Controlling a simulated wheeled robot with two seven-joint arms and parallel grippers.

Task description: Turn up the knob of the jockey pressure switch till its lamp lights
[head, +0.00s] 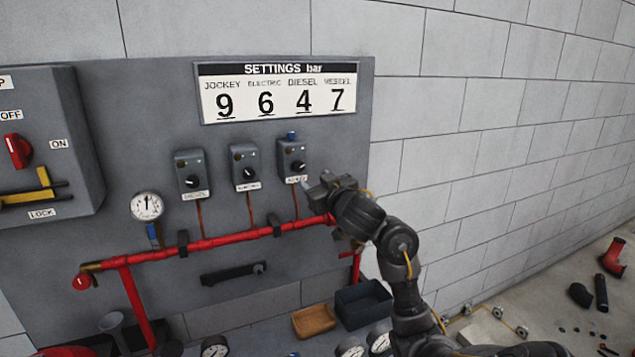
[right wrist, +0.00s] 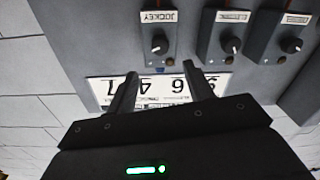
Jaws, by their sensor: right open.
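The jockey pressure switch (head: 292,158) is the rightmost of three grey boxes on the panel, with a black knob (head: 298,166) and a label below it. A small blue part sits on its top. I see no lit lamp on it. My right gripper (head: 325,184) is open and empty, just to the right of and a little below this box. In the right wrist view, which is upside down, the jockey switch (right wrist: 159,33) and its knob (right wrist: 159,45) lie beyond the open fingers (right wrist: 160,72), apart from them. My left gripper is not in view.
Two similar switches, the electric (head: 246,164) and the diesel (head: 191,174), stand to the left. A settings board (head: 279,91) above reads jockey 9. A red pipe (head: 220,241) runs below, with a gauge (head: 147,206) at left. Dark and brown trays stand lower down.

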